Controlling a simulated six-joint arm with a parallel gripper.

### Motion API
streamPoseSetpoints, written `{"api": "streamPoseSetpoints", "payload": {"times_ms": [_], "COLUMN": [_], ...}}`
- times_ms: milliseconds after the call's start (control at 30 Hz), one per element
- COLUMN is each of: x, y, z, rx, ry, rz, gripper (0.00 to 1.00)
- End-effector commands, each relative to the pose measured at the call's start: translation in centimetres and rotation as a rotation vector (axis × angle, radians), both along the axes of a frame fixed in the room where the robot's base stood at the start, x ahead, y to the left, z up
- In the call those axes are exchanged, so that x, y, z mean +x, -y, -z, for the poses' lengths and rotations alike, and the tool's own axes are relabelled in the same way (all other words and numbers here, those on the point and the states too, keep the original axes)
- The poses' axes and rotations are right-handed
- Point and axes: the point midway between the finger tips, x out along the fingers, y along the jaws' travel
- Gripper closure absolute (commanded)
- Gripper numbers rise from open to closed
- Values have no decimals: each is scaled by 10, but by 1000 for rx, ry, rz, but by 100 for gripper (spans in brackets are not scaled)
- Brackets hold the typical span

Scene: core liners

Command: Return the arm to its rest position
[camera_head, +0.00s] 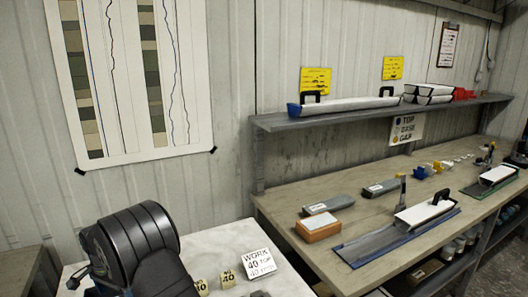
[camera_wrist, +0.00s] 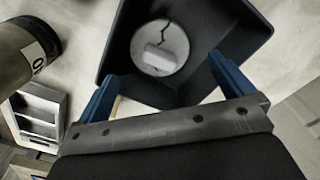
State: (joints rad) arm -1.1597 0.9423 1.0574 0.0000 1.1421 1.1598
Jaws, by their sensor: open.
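My gripper (camera_wrist: 164,86) shows in the wrist view with its two blue fingers spread wide apart and nothing between them. Beyond the fingertips is a dark square tray (camera_wrist: 122,42). In it lies a round pale disc (camera_wrist: 174,66) with a dark crack line and a small whitish block (camera_wrist: 160,57) on it. The fingers overlap the tray's near edge in the picture; I cannot tell how high above it they are. In the head view, a black rounded part of my arm stands at the lower left, and my fingers are not visible there.
A white table (camera_head: 225,245) holds a sign (camera_head: 258,262) and small yellow number blocks (camera_head: 227,278). A wooden bench (camera_head: 290,210) at right carries liners and an orange box (camera_head: 318,228). A shelf (camera_head: 350,112) hangs above. A cylinder (camera_wrist: 20,55) and grey case (camera_wrist: 40,115) stand left in the wrist view.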

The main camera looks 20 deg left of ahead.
Motion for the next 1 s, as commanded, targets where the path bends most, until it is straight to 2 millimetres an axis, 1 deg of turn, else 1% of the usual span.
{"api": "streamPoseSetpoints", "payload": {"times_ms": [100, 300, 333, 500, 667, 1000], "x": [0, 0, 9, 37, 62, 112], "y": [-1, 0, 6, 26, 46, 93], "z": [-23, -62, -59, -57, -56, -53], "rx": [6, 4, 0, 0, 0, 0], "ry": [2, 2, 0, 0, 0, 0], "rz": [0, 0, 4, 5, 4, 4], "gripper": [2, 2, 2, 2, 2, 2]}}
